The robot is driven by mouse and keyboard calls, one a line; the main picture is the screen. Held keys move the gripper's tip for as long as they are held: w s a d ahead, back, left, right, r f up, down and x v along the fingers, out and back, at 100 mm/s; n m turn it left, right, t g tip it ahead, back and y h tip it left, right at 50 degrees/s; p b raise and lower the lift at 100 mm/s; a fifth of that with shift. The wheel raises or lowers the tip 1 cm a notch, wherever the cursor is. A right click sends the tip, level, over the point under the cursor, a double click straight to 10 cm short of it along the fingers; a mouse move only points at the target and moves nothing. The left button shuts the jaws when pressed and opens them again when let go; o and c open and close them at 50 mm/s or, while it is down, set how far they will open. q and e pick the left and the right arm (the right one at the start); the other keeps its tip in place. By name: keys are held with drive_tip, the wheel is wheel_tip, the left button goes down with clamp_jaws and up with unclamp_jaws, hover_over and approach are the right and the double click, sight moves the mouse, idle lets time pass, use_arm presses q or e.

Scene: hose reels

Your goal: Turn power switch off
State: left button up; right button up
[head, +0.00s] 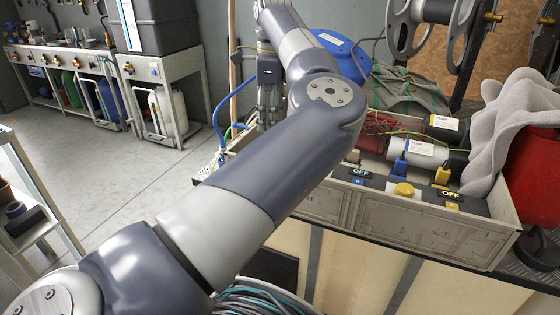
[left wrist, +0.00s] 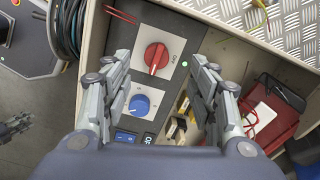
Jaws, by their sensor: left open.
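My left gripper (head: 266,118) points down over the left end of an open workbench box, partly behind my arm. In the left wrist view, the open gripper (left wrist: 160,72) has its fingers apart over a control panel, with nothing between them. A red rotary knob (left wrist: 156,57) sits on a white plate between and beyond the fingertips, with a lit green lamp (left wrist: 185,64) beside it. A blue round knob (left wrist: 140,104) is nearer the palm. I cannot tell which one is the power switch. A grey gripper-like part, apparently my right gripper (left wrist: 14,128), shows at the left edge.
The box (head: 430,228) also holds a yellow button (head: 404,189), plates reading OFF (head: 450,195), and a red tool case (left wrist: 268,118). Coiled hose (head: 262,300) lies below the bench front. Hose reels (head: 430,25) stand behind. Open floor (head: 120,180) lies left.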

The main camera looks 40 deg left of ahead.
use_arm(q)
drive_tip(key=shift+w+d, duration=0.15)
drive_tip(key=shift+d, duration=0.35)
drive_tip(key=shift+d+f, duration=0.1)
drive_tip(key=shift+f, duration=0.15)
wheel_tip(320, 180, down, 8)
drive_tip(key=shift+r+b, duration=0.1)
drive_tip(key=shift+b, duration=1)
drive_tip(key=shift+f, duration=1.1)
use_arm(e)
drive_tip(key=w+t, duration=0.1)
drive_tip(key=w+a+t, duration=0.1)
drive_tip(key=w, duration=0.1)
drive_tip(key=shift+w+f, duration=0.2)
drive_tip(key=shift+w, duration=0.1)
use_arm(q)
drive_tip(key=c, duration=1.1)
